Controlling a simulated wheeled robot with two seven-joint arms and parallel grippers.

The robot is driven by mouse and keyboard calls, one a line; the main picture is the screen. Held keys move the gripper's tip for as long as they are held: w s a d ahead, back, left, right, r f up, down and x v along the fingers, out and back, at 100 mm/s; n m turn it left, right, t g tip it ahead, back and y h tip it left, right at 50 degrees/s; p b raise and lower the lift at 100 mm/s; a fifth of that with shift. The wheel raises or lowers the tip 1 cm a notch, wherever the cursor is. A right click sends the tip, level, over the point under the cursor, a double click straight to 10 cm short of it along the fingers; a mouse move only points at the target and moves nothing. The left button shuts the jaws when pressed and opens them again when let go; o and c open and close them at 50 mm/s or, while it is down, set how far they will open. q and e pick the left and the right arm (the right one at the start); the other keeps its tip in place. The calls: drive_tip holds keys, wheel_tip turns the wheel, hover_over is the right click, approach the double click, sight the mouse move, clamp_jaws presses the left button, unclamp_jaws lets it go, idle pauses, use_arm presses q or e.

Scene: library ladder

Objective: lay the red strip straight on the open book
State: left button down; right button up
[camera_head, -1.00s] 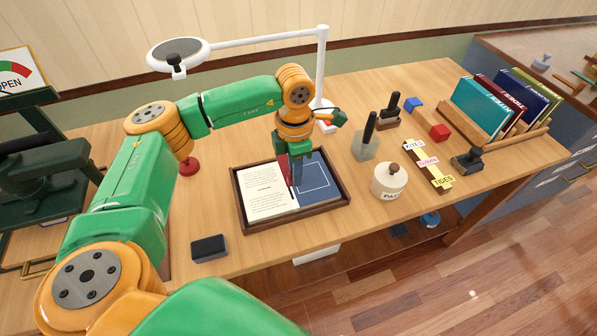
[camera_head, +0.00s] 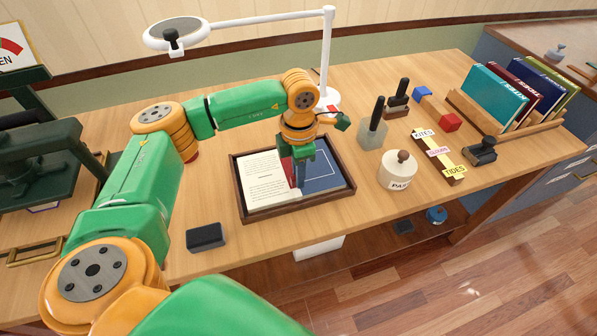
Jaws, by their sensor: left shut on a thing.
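The open book (camera_head: 262,187) lies in a dark wooden tray (camera_head: 296,206). Its left page is white with printed text; its right page is blue with a white outline. My left gripper (camera_head: 300,182) points down over the middle of the book and is shut. The red strip (camera_head: 287,167) shows as a narrow red piece just left of the fingers, near the line between the two pages. The fingers hide part of it, so I cannot tell whether it is straight or touches the page. My right gripper is not in view.
A black block (camera_head: 206,237) lies left of the tray. A white jar (camera_head: 397,171), a glass block with a black handle (camera_head: 374,128), a label rack (camera_head: 437,155) and a book rack (camera_head: 514,123) stand to the right. A lamp (camera_head: 327,60) rises behind. Bare table lies before the tray.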

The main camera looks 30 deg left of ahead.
use_arm(q)
drive_tip(key=shift+c, duration=1.8)
unclamp_jaws()
wheel_tip(320, 180, up, 7)
drive_tip(key=p, duration=0.5)
drive_tip(key=shift+p, duration=0.3)
